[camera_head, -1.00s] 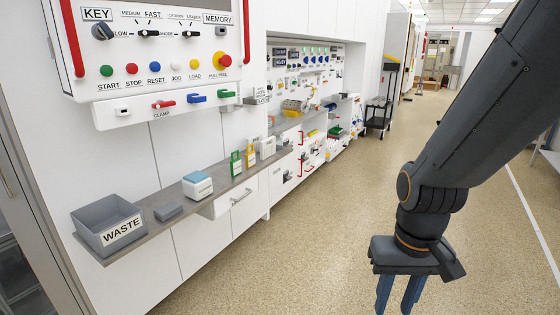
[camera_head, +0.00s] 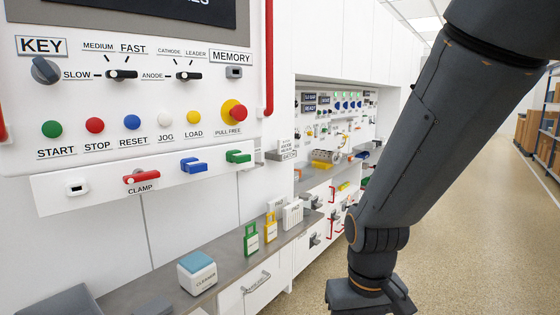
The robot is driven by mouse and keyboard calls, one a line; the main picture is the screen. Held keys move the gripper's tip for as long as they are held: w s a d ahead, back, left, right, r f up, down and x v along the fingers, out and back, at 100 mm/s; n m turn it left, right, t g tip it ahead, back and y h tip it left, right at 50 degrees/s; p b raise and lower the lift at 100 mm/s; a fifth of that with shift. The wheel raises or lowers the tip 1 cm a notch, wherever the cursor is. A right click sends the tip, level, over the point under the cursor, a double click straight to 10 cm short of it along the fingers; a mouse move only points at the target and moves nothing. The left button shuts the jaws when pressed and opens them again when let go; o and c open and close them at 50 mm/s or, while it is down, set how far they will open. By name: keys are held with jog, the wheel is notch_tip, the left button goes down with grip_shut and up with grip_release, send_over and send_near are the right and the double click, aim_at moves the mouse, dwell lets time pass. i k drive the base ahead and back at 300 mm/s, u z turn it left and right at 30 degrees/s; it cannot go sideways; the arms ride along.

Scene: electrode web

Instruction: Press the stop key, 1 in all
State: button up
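The stop key (camera_head: 95,125) is a round red button on the white control panel at the left, above the label STOP. It sits between the green START button (camera_head: 52,129) and the blue RESET button (camera_head: 132,122). My gripper (camera_head: 372,306) hangs at the bottom right, well to the right of the panel and apart from it. Its fingers are cut off by the lower picture edge, so I cannot see how far apart they are.
White JOG (camera_head: 165,118) and yellow LOAD (camera_head: 194,116) buttons and a red PULL FREE knob (camera_head: 235,113) follow on the panel. Red rail (camera_head: 268,60) stands at its right edge. Below, a shelf (camera_head: 222,265) holds a cleaner box (camera_head: 197,272) and padlocks. Floor at right is open.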

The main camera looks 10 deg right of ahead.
aim_at(96, 125)
jog(key=k, duration=1.1)
jog(key=u, duration=0.9)
jog(key=i, duration=1.9)
jog(key=z, duration=0.9)
